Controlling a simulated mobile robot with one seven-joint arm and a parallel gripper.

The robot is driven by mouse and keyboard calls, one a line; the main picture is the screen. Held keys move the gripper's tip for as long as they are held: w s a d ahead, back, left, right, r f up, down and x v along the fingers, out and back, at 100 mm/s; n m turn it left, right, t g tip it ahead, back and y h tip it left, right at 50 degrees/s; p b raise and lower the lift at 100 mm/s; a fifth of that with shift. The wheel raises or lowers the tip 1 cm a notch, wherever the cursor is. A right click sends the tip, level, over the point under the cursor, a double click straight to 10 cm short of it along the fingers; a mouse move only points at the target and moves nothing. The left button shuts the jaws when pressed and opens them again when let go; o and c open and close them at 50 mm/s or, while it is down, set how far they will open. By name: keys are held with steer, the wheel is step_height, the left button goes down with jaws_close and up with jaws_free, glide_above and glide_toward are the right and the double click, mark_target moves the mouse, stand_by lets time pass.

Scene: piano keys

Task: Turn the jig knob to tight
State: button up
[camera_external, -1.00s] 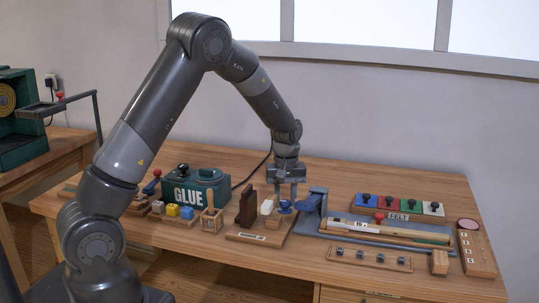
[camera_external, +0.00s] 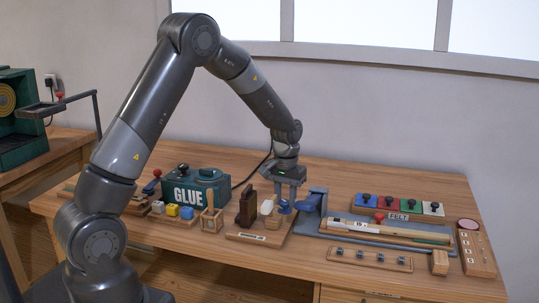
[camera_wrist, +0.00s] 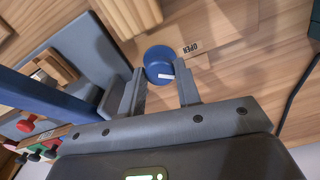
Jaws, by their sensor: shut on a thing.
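The jig knob is a round blue knob with a white mark; it shows in the wrist view (camera_wrist: 158,60) and in the external view (camera_external: 284,207), left of the grey jig (camera_external: 318,203). My gripper (camera_external: 286,199) points down at the knob from above. In the wrist view my gripper's two fingers (camera_wrist: 163,86) stand at either side of the knob, shut on it. The white mark lies on the knob's near side in that view. A small label reading OPEN (camera_wrist: 190,48) is on the wood beside the knob.
A green GLUE box (camera_external: 195,190) stands to the left, with small coloured blocks in front. A dark upright block (camera_external: 246,207) is just left of the knob. Right of the jig are a FELT rack (camera_external: 398,206) and a long strip (camera_external: 380,230). The bench behind is clear.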

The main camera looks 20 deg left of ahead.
mark_target(285, 202)
steer(key=m, duration=0.5)
steer(key=shift+m, duration=0.3)
steer(key=m, duration=0.4)
steer(key=shift+m, duration=0.4)
steer(key=o, duration=1)
steer(key=shift+c, duration=0.2)
step_height(285, 202, up, 11)
steer(key=shift+f, duration=0.1)
